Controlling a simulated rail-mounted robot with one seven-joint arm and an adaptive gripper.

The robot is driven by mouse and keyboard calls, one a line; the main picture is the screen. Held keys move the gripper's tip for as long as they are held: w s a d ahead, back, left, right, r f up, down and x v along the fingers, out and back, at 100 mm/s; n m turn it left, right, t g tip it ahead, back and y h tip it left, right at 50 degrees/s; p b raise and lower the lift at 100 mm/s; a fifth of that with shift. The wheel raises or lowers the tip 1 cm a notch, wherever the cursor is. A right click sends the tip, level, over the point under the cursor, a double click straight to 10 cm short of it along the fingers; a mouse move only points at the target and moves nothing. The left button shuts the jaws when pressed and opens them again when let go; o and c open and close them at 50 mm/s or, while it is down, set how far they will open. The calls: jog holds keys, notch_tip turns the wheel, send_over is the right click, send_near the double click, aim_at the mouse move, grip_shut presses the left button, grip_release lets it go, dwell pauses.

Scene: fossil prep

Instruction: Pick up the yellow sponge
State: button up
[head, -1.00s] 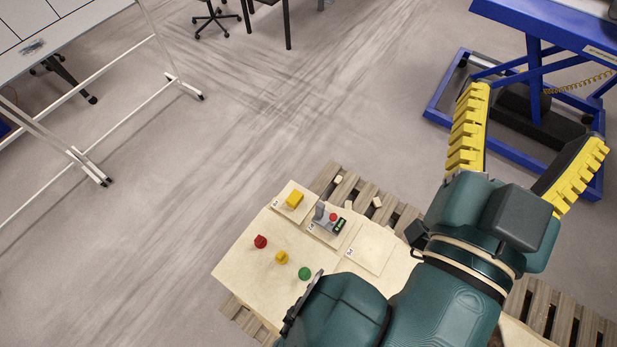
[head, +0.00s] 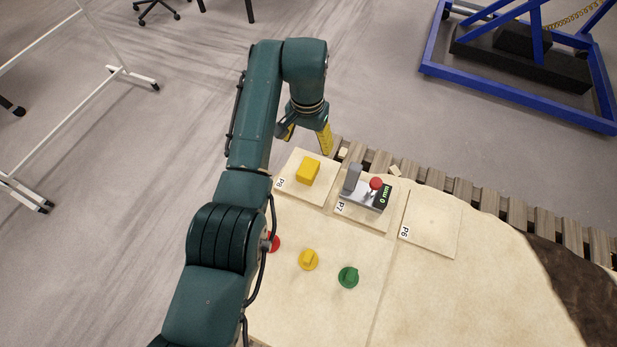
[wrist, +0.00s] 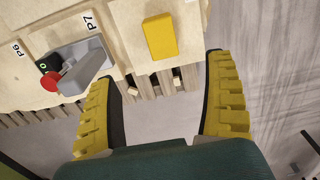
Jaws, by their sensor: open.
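The yellow sponge (head: 308,170) is a small block lying on the square pad marked P8 (head: 290,184) in the head view. In the wrist view the sponge (wrist: 160,36) is at the top middle, ahead of the fingertips and apart from them. My gripper (wrist: 160,75) is open and empty, its yellow ribbed fingers spread to either side of the sponge's line. In the head view my gripper (head: 307,137) points down just beyond the far edge of the board, near the sponge, with one finger partly hidden by the wrist.
A grey gauge with a red knob (head: 376,183) stands on pad P7, right beside the sponge's pad. Pad P6 (head: 432,222) is empty. Red, yellow (head: 309,260) and green (head: 348,277) knobs sit nearer. A slatted pallet (head: 462,188) lies under the board.

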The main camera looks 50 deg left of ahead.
aim_at(308, 168)
notch_tip(308, 168, down, 10)
jog(key=b, duration=0.3)
jog(key=shift+f, duration=0.25)
jog(key=f+b, duration=0.1)
jog(key=f, duration=0.1)
jog(key=f+b, duration=0.2)
jog(key=f, duration=0.1)
jog(key=shift+w+a+f, duration=0.1)
jog(key=shift+w, duration=0.1)
jog(key=c, duration=1)
